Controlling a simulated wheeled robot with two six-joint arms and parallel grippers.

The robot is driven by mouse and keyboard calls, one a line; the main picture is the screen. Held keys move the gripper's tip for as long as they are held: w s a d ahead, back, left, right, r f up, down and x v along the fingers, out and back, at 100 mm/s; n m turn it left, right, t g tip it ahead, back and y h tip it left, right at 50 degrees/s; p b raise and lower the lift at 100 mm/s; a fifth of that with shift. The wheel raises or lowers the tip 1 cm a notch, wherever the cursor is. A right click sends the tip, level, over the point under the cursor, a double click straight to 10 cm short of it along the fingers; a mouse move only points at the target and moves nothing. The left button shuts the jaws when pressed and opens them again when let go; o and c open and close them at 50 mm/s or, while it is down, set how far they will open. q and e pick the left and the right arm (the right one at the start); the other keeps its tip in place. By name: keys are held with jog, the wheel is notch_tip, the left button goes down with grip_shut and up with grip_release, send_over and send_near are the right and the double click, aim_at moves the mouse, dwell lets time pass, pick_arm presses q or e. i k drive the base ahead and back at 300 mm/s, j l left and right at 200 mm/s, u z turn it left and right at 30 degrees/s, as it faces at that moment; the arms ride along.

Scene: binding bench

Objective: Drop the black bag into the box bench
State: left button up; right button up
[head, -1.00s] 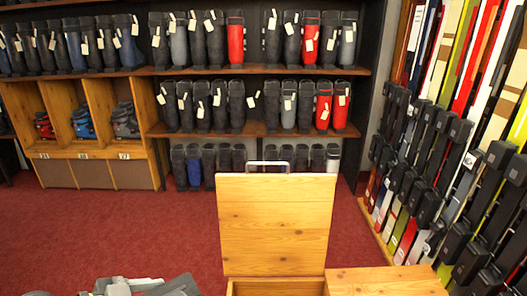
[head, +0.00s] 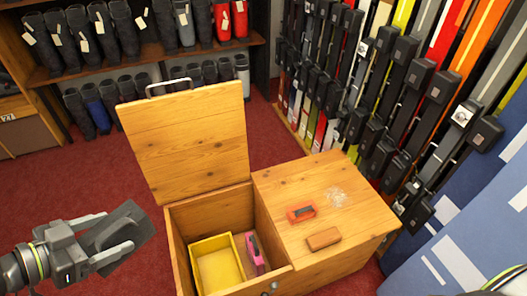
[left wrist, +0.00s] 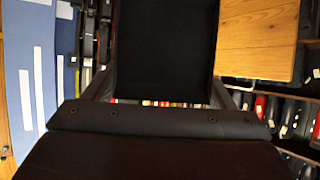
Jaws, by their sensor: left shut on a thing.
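The black bag (head: 128,218) is in my left gripper (head: 118,238) at the lower left of the head view, tilted and beside the box bench. The bag also fills much of the left wrist view (left wrist: 160,150), between the fingers. The wooden box bench (head: 215,212) stands in the lower middle. Its left lid (head: 188,140) is raised, with a metal handle on top, and the left compartment is open. Inside are a yellow tray (head: 228,245) and a pink item (head: 254,252). My right gripper does not show.
On the bench's closed right top lie an orange-red tool (head: 301,212) and a brown block (head: 323,239). A ski rack (head: 370,110) stands behind on the right, boot shelves (head: 150,65) behind on the left. A blue panel (head: 460,230) is at the far right. Red carpet lies open at the left.

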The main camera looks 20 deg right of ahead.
aim_at(221, 278)
jog(key=z, duration=1.45)
jog(key=i+z, duration=0.3)
jog(key=i+j+z, duration=0.15)
jog(key=i+z, duration=0.2)
